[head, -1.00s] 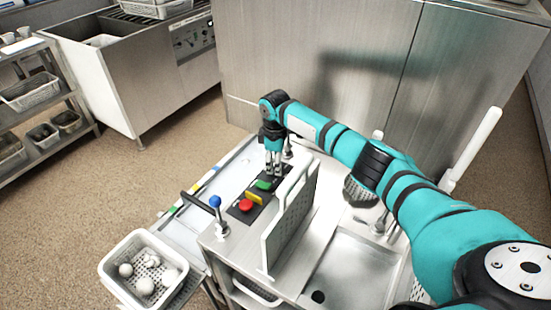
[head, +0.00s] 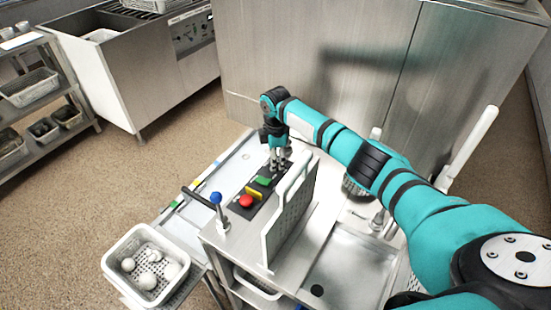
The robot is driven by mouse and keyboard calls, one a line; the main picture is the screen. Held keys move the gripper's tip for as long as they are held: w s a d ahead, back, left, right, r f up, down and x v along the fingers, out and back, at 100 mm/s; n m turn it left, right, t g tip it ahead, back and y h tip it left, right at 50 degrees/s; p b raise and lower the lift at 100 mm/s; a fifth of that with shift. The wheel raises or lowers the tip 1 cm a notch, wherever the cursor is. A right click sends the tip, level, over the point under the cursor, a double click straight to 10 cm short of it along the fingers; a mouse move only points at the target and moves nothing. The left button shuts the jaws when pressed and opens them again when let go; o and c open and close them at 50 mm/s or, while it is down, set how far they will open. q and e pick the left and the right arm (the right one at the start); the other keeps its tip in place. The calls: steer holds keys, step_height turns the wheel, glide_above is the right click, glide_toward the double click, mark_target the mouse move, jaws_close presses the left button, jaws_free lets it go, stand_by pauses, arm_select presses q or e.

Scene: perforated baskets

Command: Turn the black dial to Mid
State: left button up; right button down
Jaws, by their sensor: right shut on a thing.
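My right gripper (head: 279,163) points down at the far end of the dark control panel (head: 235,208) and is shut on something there. The black dial cannot be made out; the fingers cover the spot beyond the green button, so its setting and any labels are hidden or too small to read. The green button (head: 264,181), a yellow switch (head: 254,194) and the red button (head: 247,201) sit in a row on the panel, nearer than the gripper. My left gripper is not in view.
An upright perforated panel (head: 290,220) stands close right of the controls. A blue-knobbed lever (head: 216,198) rises at their near left. A white basket (head: 122,266) with several pale round items is at lower left. A sink (head: 345,265) lies to the right.

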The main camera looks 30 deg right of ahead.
steer(key=c, duration=0.9)
jaws_free()
steer(key=shift+c, duration=0.2)
step_height(320, 180, up, 12)
steer(key=shift+s, duration=0.15)
